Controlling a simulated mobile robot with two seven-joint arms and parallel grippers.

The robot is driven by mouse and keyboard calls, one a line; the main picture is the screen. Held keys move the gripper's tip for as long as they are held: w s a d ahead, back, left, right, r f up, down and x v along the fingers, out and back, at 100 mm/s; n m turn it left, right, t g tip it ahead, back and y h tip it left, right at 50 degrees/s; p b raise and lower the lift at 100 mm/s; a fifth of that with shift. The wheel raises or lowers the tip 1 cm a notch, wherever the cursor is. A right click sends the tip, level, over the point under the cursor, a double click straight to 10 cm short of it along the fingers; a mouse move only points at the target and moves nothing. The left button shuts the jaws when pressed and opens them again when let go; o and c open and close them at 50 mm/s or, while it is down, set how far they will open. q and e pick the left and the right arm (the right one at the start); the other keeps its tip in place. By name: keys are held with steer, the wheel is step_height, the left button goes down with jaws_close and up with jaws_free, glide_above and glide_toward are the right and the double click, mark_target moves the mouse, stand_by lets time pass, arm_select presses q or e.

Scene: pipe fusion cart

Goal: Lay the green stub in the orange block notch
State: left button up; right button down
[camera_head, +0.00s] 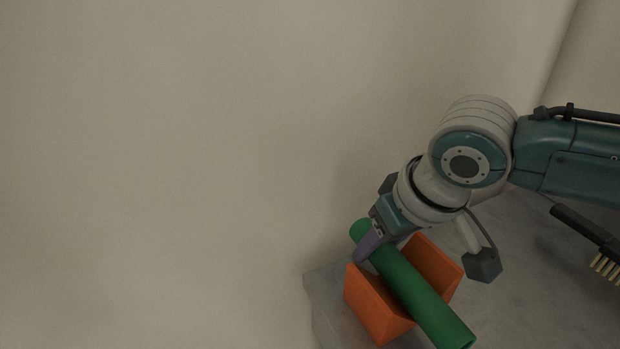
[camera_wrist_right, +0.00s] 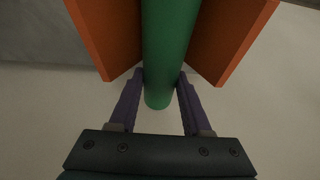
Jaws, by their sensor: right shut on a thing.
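The green stub (camera_head: 413,287) is a long round bar that lies lengthwise between the two raised sides of the orange block (camera_head: 371,303). It sticks out past both ends of the block. My right gripper (camera_head: 366,243) is shut on the stub near its far left end. The right wrist view shows the purple fingers (camera_wrist_right: 158,92) on both sides of the stub (camera_wrist_right: 169,45), with the orange block's walls (camera_wrist_right: 108,38) to either side. Whether the stub touches the bottom of the notch is hidden. My left gripper is in neither view.
The block stands on a grey cart top (camera_head: 325,290) close to its left edge. A brush (camera_head: 590,238) with a dark handle and pale bristles is at the right. A plain beige wall or floor area fills the left and back.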

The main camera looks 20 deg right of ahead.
steer(key=shift+f+b, duration=0.3)
steer(key=shift+f, duration=0.15)
stand_by(0.4)
steer(key=c, duration=0.5)
jaws_free()
steer(key=shift+c, duration=0.2)
steer(key=shift+o, duration=1.3)
